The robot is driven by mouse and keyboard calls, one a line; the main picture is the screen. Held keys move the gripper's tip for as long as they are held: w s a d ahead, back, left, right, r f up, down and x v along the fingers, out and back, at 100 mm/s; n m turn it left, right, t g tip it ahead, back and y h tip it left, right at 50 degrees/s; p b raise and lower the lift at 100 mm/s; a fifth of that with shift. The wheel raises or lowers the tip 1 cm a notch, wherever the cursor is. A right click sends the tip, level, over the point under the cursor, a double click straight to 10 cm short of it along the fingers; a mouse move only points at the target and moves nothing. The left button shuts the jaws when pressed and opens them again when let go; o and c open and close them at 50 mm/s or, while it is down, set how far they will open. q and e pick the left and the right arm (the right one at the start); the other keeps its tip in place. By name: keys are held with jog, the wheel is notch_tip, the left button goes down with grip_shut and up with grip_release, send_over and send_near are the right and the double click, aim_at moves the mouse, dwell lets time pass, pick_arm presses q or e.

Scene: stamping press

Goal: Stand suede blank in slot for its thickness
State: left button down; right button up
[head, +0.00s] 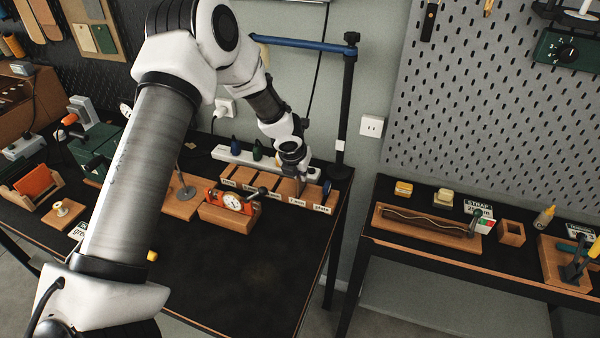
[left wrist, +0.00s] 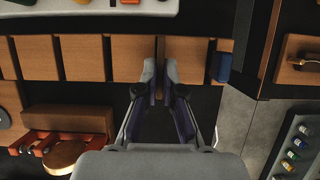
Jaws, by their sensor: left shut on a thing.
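A wooden slot rack (head: 262,190) with labelled fronts stands near the back right of the dark bench. In the left wrist view its wooden blocks (left wrist: 82,58) are parted by dark slots. My left gripper (head: 298,176) is over the right part of the rack, pointing down. In the left wrist view the gripper (left wrist: 162,82) is shut on a thin brown piece, the suede blank (left wrist: 160,66), seen edge-on in line with a slot between two blocks. The fingers hide most of it, and I cannot tell how deep its lower edge sits. My right gripper is not in view.
A red dial gauge (head: 233,202) on a wooden block stands in front of the rack. A blue piece (left wrist: 223,67) is at the rack's right end. A white strip with bottles (head: 245,158) lies behind. The front of the bench (head: 250,270) is clear.

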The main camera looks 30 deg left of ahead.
pick_arm(q)
jog(key=shift+f+b, duration=0.85)
jog(key=shift+f, duration=0.25)
jog(key=c, duration=1.2)
grip_release()
jog(key=shift+c, duration=0.2)
jog(key=v, duration=1.2)
jog(key=shift+d, duration=0.1)
